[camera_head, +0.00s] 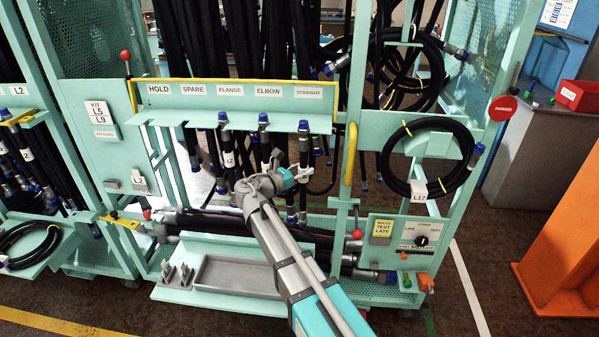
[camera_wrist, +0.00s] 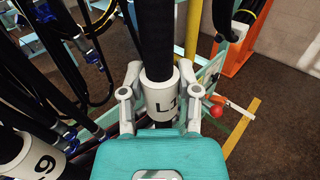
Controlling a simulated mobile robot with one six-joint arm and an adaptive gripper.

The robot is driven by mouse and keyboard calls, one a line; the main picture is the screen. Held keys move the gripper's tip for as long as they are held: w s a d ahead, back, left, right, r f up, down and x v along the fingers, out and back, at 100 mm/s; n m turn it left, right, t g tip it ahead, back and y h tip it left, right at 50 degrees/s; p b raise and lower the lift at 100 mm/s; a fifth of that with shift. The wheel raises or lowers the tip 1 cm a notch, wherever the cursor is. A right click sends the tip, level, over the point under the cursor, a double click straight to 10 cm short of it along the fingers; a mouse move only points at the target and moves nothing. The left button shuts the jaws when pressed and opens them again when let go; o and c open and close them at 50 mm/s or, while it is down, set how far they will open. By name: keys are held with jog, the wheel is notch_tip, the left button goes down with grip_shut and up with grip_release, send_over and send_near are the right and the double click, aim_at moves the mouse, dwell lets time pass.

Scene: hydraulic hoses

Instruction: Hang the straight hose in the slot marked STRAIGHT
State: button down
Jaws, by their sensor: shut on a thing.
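My gripper (camera_head: 285,182) is in front of the rack, below the label rail. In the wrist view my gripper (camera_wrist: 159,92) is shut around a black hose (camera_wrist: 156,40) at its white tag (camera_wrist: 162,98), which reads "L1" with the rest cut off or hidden. In the head view, the hose at my gripper (camera_head: 304,150) hangs upright, its blue-capped top just below the STRAIGHT label (camera_head: 308,92). I cannot tell whether it is seated in the slot or only held there. Its lower part is partly hidden by my gripper.
Other blue-capped hoses hang under the FLANGE (camera_head: 230,90) and ELBOW (camera_head: 268,91) labels. A hose tagged L9 (camera_wrist: 42,163) is close at left in the wrist view. A yellow handle (camera_head: 350,153) stands right of the slot. A coiled hose L17 (camera_head: 388,165) hangs further right. A grey tray (camera_head: 237,275) lies below.

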jog(key=w, duration=0.4)
jog(key=shift+f, duration=0.15)
dwell(0.6)
dwell(0.6)
jog(key=shift+c, duration=1.2)
grip_release()
jog(key=shift+d, duration=0.1)
jog(key=v, duration=1.2)
